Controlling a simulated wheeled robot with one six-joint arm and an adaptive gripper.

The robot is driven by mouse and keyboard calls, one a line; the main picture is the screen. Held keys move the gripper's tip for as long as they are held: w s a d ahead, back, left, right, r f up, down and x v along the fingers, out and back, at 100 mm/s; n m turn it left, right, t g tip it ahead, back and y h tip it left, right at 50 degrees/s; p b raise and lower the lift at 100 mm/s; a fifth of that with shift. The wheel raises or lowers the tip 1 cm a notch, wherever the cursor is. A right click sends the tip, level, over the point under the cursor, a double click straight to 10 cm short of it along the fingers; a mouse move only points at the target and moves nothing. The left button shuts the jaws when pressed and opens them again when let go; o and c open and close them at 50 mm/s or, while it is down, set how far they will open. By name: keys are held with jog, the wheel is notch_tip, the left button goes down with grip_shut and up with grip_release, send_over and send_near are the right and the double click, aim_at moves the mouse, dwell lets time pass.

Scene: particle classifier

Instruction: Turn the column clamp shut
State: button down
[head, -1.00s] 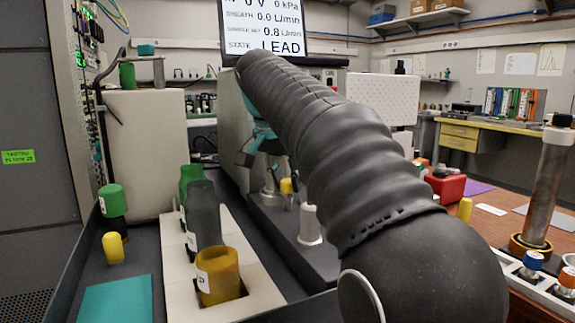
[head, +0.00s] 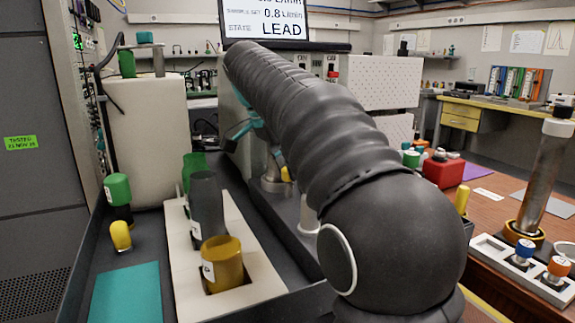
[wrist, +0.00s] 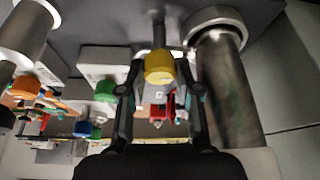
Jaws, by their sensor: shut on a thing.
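In the wrist view my gripper (wrist: 160,64) has its two dark fingers on either side of a yellow knob (wrist: 159,70) and is shut on it. The knob sits at the end of a grey stem and looks like the clamp's handle. A metal column (wrist: 229,88) with a pale ring (wrist: 216,24) at its end is close beside the right finger. How far the clamp is turned cannot be told. In the head view my dark arm hides most of the clamp area; a bit of yellow (head: 287,174) shows beside a silver base (head: 272,184).
A pale rack (head: 255,288) holds green, grey and amber jars. Another metal column (head: 540,180) stands at right behind a strip with blue and orange knobs. A red box (head: 444,172) is on the brown bench.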

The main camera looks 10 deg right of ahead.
jog(key=c, duration=0.8)
grip_release()
